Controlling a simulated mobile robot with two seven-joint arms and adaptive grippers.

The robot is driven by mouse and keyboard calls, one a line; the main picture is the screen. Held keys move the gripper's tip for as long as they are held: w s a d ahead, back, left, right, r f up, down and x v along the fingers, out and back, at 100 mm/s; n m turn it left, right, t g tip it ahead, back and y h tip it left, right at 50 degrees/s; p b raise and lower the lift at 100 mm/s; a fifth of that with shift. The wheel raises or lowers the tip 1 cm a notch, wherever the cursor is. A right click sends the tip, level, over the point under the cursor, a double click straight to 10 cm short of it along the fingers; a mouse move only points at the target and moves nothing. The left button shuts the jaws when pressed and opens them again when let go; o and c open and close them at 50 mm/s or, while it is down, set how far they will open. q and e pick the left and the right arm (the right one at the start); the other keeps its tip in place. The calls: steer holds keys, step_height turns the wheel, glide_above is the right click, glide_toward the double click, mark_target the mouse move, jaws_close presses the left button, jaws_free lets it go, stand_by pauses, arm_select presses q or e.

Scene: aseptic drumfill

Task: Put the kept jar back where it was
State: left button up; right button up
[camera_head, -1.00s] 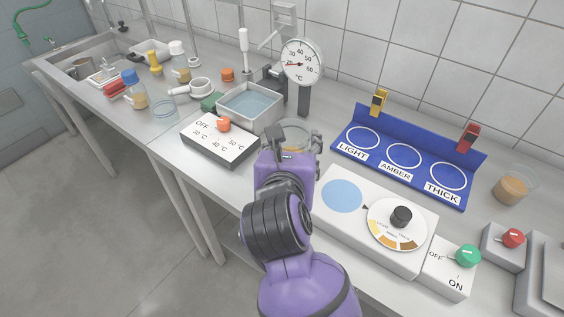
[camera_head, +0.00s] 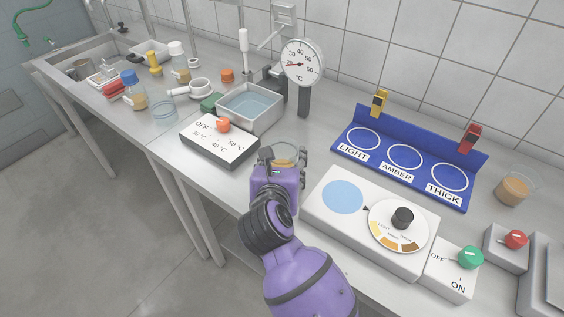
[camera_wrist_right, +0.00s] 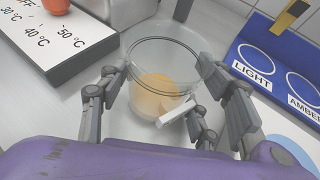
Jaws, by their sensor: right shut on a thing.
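My right gripper (camera_head: 281,166) is shut on a clear glass jar (camera_head: 285,153) with amber contents, over the counter between the heater box and the dial box. In the right wrist view the jar (camera_wrist_right: 165,62) stands between the fingers (camera_wrist_right: 165,95), with the amber contents low in it and a small white tab on its near side. Whether its base touches the counter I cannot tell. The blue rack (camera_head: 405,160) has three empty ringed places marked LIGHT, AMBER and THICK. Another jar with amber contents (camera_head: 514,190) stands at the far right. My left gripper is not in view.
The heater box (camera_head: 220,140) with an orange knob and a metal water bath (camera_head: 250,108) are to the left. A dial thermometer (camera_head: 301,63) stands behind. The dial box with a blue disc (camera_head: 343,197) is to the right.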

steer(key=shift+f, duration=0.2)
steer(key=o, duration=1.1)
steer(key=shift+o, duration=0.2)
steer(key=shift+r, duration=0.15)
steer(key=shift+s+r, duration=0.15)
steer(key=v, duration=1.1)
steer(key=shift+s+r+b, duration=0.15)
steer(key=shift+s+b, duration=0.2)
